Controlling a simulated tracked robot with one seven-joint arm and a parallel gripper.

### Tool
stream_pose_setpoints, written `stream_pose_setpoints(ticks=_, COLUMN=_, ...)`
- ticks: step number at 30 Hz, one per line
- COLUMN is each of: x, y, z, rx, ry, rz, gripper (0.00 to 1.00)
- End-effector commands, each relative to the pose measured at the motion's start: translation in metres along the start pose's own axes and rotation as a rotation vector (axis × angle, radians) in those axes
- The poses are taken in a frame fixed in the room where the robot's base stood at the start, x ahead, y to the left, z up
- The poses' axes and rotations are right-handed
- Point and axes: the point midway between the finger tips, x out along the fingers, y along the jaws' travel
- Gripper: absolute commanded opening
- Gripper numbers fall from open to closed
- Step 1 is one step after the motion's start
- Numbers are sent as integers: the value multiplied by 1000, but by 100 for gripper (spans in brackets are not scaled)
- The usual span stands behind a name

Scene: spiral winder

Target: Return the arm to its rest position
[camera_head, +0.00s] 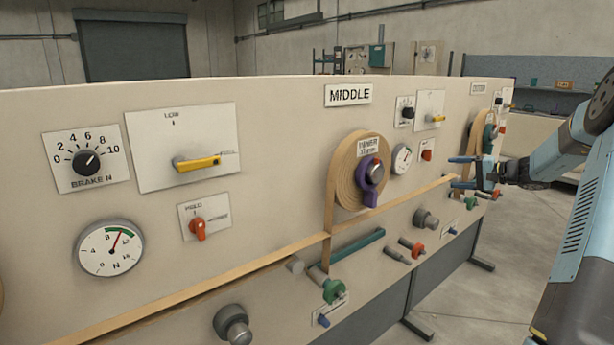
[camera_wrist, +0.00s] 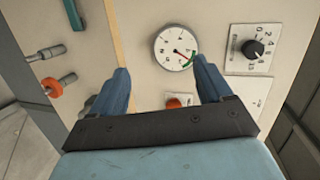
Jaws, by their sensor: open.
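My gripper (camera_head: 466,171) is at the right of the head view, at the end of my blue arm, in front of the winder panel (camera_head: 270,130). Its two blue fingers stand apart with nothing between them. In the wrist view, my gripper (camera_wrist: 160,85) shows its open fingers in front of the panel face. A round gauge (camera_wrist: 175,48) shows between the fingertips, and an orange knob (camera_wrist: 178,101) is partly hidden behind the gripper's dark bar. I cannot tell the exact gap between the fingertips and the panel.
The panel carries a tape roll (camera_head: 350,185) with a purple hub, a yellow lever (camera_head: 197,162) and a gauge (camera_head: 110,248). Pegs with green (camera_head: 333,291) and orange (camera_head: 416,250) collars stick out below. Open floor (camera_head: 480,300) lies in front of the panel at right.

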Motion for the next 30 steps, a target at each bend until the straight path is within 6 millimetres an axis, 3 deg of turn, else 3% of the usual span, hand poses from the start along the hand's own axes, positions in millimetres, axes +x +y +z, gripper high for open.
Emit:
stream_pose_setpoints(ticks=6, x=31, y=-37, z=75, rx=-67, ry=-110, rz=174, gripper=79)
stream_pose_setpoints(ticks=14, x=45, y=-67, z=168, rx=-160, ry=-208, rz=386, gripper=79)
stream_pose_setpoints(ticks=20, x=41, y=-84, z=235, rx=-243, ry=-254, rz=536, gripper=79)
stream_pose_setpoints(ticks=30, x=9, y=-99, z=338, rx=-399, ry=-275, rz=758, gripper=79)
